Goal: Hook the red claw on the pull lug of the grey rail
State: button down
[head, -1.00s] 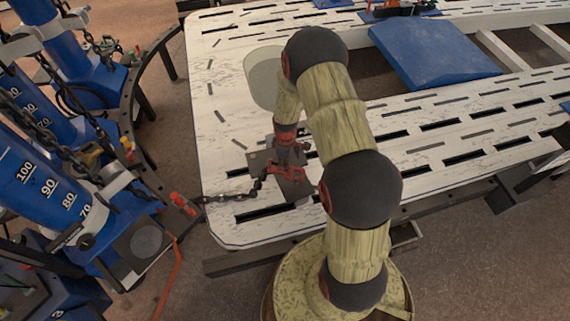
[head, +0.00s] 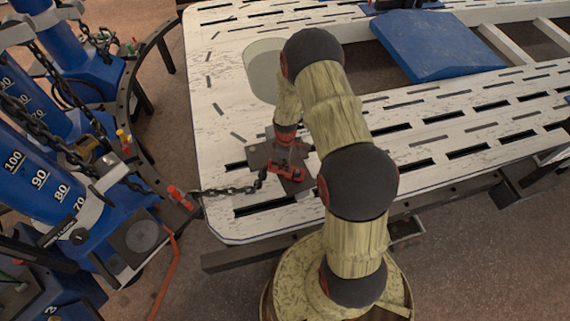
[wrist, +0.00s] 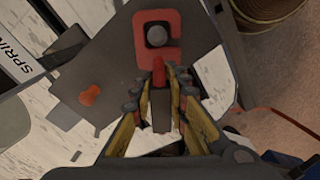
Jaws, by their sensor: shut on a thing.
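The red claw (wrist: 141,50) is a C-shaped hook at the top centre of the wrist view. Its arms surround a round dark grey post, the pull lug (wrist: 156,36). I cannot tell how far down the lug the claw sits. My gripper (wrist: 161,88) is shut on the claw's stem, below the hook. A grey plate, seemingly part of the grey rail (wrist: 105,65), lies under them. In the head view the claw (head: 287,170) is below my gripper (head: 289,153), over the grey plate on the white bench. The lug is not distinguishable there.
A chain (head: 228,190) runs from the blue towers (head: 45,185) at the left towards the claw. A small red knob (wrist: 91,95) sits on the plate. The slotted white bench (head: 215,110) has a round opening behind my arm. A blue panel (head: 435,45) lies at the back right.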

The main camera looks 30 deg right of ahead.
jog(key=c, duration=1.7)
grip_release()
jog(key=shift+o, duration=0.2)
notch_tip(320, 180, up, 12)
jog(key=shift+f, duration=0.1)
